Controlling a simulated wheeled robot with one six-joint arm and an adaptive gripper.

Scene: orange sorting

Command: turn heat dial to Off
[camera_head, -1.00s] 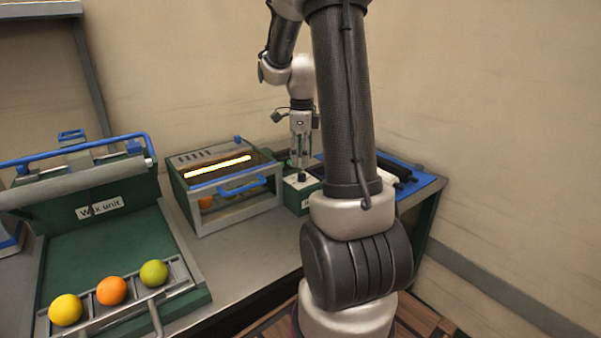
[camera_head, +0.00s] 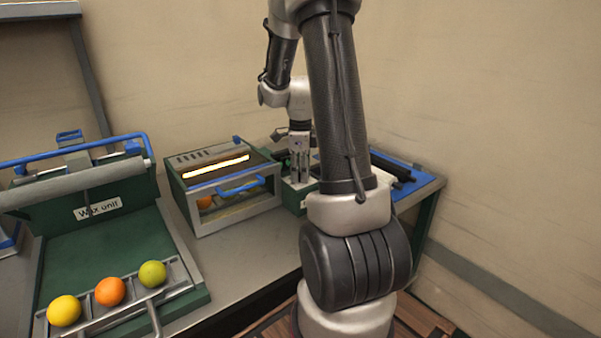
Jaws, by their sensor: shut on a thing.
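My gripper (camera_head: 299,178) points straight down over a small green box with a pale top (camera_head: 297,199), just right of the heater unit. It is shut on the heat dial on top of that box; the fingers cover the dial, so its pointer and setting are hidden. The heater (camera_head: 224,190) is a glass-fronted box with a blue handle and a glowing bar on top. Round fruit shows dimly behind its glass.
The wax unit (camera_head: 62,254) stands at left with a blue bar and roller. A yellow fruit (camera_head: 64,311), an orange (camera_head: 110,291) and a green fruit (camera_head: 152,274) lie in its front rack. A blue tray (camera_head: 423,181) is at the right bench end. The bench front is clear.

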